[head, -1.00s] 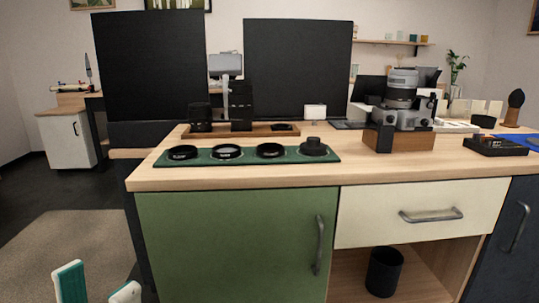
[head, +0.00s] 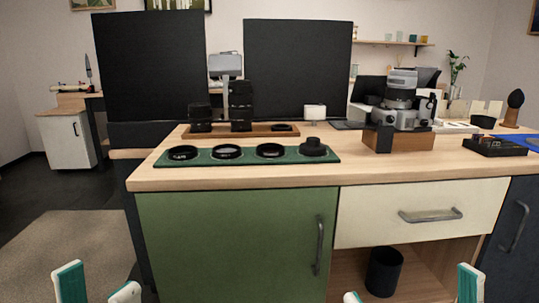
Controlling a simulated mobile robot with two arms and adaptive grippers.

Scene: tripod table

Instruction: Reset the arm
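My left gripper (head: 98,287) is at the bottom left of the head view, in front of the cabinet. Its two white and teal fingertips stand apart with nothing between them. My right gripper (head: 411,294) is at the bottom right, low before the open shelf. Its two fingertips are also well apart, with nothing visible between them. The rest of both grippers and arms is below the picture edge.
The wooden counter (head: 235,179) bears a green mat (head: 205,161) with several black rings, and a tray (head: 262,133) with lenses. A camera (head: 399,105) sits on a wooden block (head: 407,141). A black bin (head: 384,271) stands in the lower shelf.

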